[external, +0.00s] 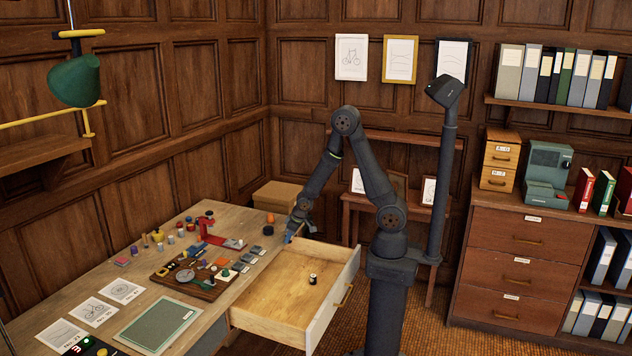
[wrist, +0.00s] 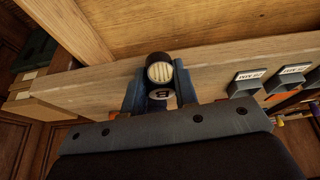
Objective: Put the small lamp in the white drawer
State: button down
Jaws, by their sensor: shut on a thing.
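My gripper (external: 289,236) is at the table's right edge, beside the back end of the open white drawer (external: 326,318). In the wrist view its blue fingers (wrist: 160,92) are shut on a small dark round thing with a ribbed cream face, which looks like the small lamp (wrist: 160,70). The held lamp cannot be made out in the external view. The drawer is pulled out, with a pale wooden inside. A small black and white cylinder (external: 312,279) stands in it.
The wooden table (external: 215,318) has several small items near my gripper, including a red device (external: 207,228) and grey holders (external: 254,250). A dark board (external: 197,287) with parts lies nearer. Most of the drawer floor is clear. A cardboard box (external: 277,195) stands behind the table.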

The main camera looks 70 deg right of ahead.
jog(key=s+a+f+n+y, duration=0.15)
jog(key=s+f, duration=0.25)
jog(key=s, duration=0.4)
send_over(288, 289)
jog(key=s, duration=0.1)
jog(key=shift+n, duration=0.35)
jog(key=f, duration=0.6)
jog(key=shift+s+d+f, duration=0.1)
jog(key=shift+d+f, duration=0.25)
jog(key=shift+f, duration=0.05)
jog(key=shift+a+f, duration=0.15)
jog(key=shift+f, duration=1.95)
jog(key=c, duration=1.1)
grip_release()
jog(key=shift+f, duration=0.1)
jog(key=shift+c, duration=0.2)
jog(key=v, duration=1.2)
jog(key=shift+a, duration=0.15)
